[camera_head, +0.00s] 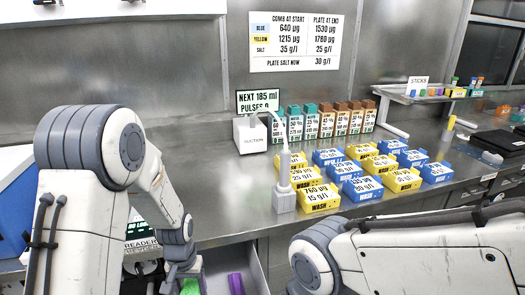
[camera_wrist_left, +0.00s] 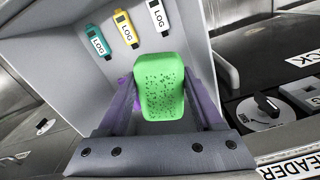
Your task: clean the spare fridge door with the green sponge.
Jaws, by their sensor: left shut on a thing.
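The green sponge (camera_wrist_left: 160,88) sits between the two fingers of my left gripper (camera_wrist_left: 162,100) in the left wrist view; the gripper is shut on it. The sponge is upright in that picture, with dark pores on its face. In the head view only a piece of the sponge (camera_head: 190,287) shows at the bottom edge, under my left gripper (camera_head: 182,275), at an open drawer. My right arm crosses the lower right of the head view, and its gripper is out of the picture. I cannot make out the spare fridge door in either view.
The open drawer (camera_head: 250,268) holds a purple object (camera_head: 236,284). Teal (camera_wrist_left: 98,41), yellow (camera_wrist_left: 126,29) and white (camera_wrist_left: 158,17) LOG devices lie in it. Blue and yellow WASH boxes (camera_head: 361,188), bottles and a suction unit (camera_head: 250,135) crowd the counter above.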

